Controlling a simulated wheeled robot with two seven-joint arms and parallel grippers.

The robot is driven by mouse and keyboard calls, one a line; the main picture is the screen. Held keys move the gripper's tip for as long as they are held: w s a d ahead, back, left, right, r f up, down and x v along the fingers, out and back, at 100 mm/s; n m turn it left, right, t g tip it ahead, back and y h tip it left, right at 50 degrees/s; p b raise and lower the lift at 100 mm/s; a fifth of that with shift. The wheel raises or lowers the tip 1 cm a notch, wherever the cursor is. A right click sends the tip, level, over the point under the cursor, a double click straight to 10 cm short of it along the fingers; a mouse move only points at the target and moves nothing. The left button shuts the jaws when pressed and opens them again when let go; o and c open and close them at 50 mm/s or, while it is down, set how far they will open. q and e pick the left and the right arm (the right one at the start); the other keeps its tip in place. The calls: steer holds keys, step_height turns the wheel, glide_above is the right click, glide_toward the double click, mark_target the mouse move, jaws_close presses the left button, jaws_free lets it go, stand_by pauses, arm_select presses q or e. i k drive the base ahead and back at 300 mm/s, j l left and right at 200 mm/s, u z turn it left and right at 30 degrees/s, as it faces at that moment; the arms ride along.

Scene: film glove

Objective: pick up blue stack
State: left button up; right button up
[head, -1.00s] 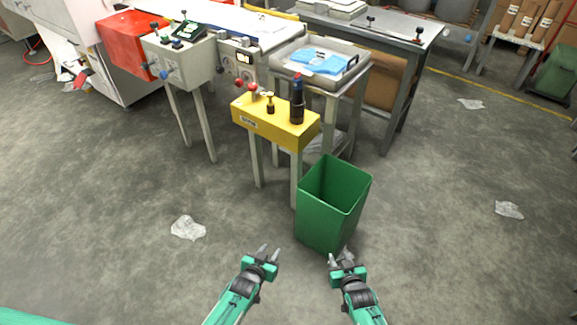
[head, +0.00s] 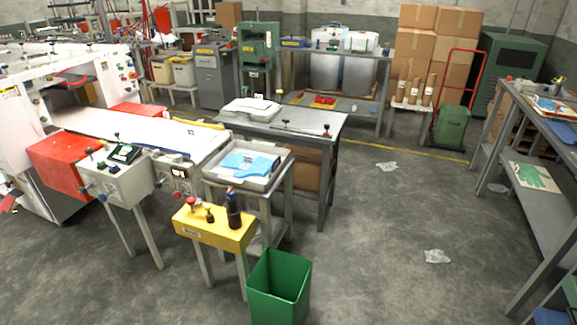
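A blue stack (head: 247,162) of flat, film-like sheets lies in a grey tray (head: 222,181) on a small stand, left of the middle in the head view. Its layers are too small to tell apart. Neither of my grippers shows in this view now, and nothing is seen touching the stack.
A yellow box (head: 213,229) with a dark bottle (head: 234,211) stands before the tray. A green bin (head: 279,288) is on the floor below. A grey table (head: 290,127) stands behind. A workbench (head: 535,120) is at right. The floor between is open, with scattered film scraps (head: 436,256).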

mark_target(246, 164)
steer(key=i+j+z, duration=0.2)
steer(key=j+z, duration=0.15)
steer(key=i+j+z, duration=0.15)
steer(key=j+z, duration=0.15)
steer(key=j, duration=0.15)
steer(key=i+j+z, duration=0.1)
steer(key=j+z, duration=0.55)
steer(key=j, duration=0.3)
